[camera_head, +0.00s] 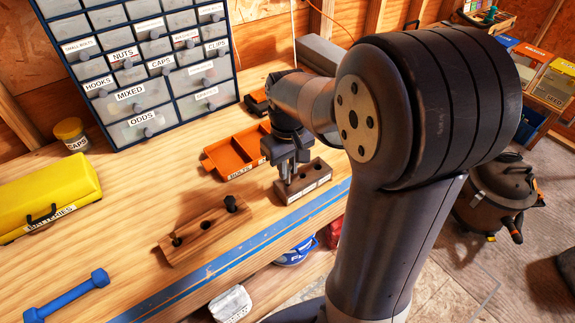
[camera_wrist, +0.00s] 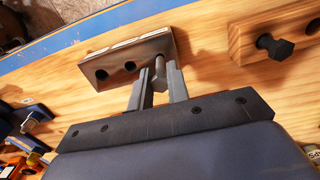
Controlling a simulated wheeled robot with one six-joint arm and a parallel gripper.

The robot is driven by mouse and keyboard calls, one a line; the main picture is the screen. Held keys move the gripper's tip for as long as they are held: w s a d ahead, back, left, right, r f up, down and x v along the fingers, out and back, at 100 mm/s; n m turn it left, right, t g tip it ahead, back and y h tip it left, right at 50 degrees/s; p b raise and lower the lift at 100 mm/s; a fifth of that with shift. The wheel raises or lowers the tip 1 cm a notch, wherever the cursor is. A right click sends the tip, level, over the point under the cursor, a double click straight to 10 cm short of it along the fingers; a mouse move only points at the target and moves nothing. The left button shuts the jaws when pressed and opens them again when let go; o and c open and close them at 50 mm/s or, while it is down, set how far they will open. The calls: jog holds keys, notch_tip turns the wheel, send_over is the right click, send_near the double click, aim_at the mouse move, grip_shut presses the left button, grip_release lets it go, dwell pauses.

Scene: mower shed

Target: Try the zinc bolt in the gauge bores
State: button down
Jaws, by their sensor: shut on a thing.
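The gauge block (camera_head: 318,181) is a brown block with a pale labelled front face, lying on the bench near its front edge. It also shows in the wrist view (camera_wrist: 115,60), with two dark open bores towards its left end. My gripper (camera_head: 287,172) points down at the block's left end in the head view. In the wrist view my gripper (camera_wrist: 158,88) is shut on the grey zinc bolt (camera_wrist: 159,70). The bolt is at the block's right-end bore there. I cannot tell whether its tip is inside the bore or just above it; the bore is hidden.
A wooden rack (camera_head: 205,232) with dark bolts lies left of the block. An orange tray (camera_head: 228,157) labelled for bolts sits behind. A yellow battery case (camera_head: 45,195), a blue dumbbell-shaped bar (camera_head: 68,297) and a drawer cabinet (camera_head: 140,65) stand farther left. Bare bench lies between.

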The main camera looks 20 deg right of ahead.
jog(key=shift+f+b, duration=0.3)
jog(key=shift+f, duration=0.1)
jog(key=shift+r, duration=0.2)
